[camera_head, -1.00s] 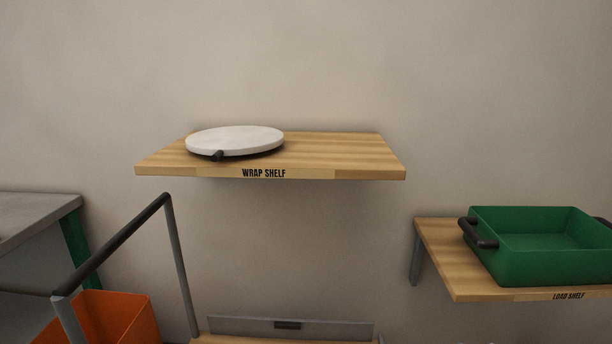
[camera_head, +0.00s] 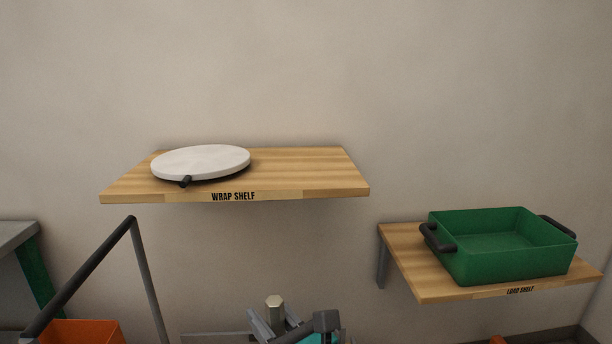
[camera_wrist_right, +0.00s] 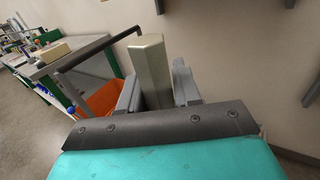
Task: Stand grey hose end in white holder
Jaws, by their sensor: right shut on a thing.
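My right gripper (camera_head: 276,320) is at the bottom edge of the head view, below the wrap shelf. It is shut on an upright, grey-beige six-sided piece (camera_head: 274,301). In the right wrist view the gripper (camera_wrist_right: 156,92) has a finger on each side of this piece (camera_wrist_right: 150,66), which sticks up beyond the fingertips. I cannot tell whether the piece is the grey hose end; its lower part is hidden. I cannot make out a white holder in these views. My left gripper is not in view.
The wrap shelf (camera_head: 310,175) bears a white round disc (camera_head: 200,160) with a dark handle. The load shelf (camera_head: 405,262) at right bears a green tray (camera_head: 500,265). A dark-topped rail (camera_head: 90,268) and an orange bin (camera_head: 80,332) stand at lower left.

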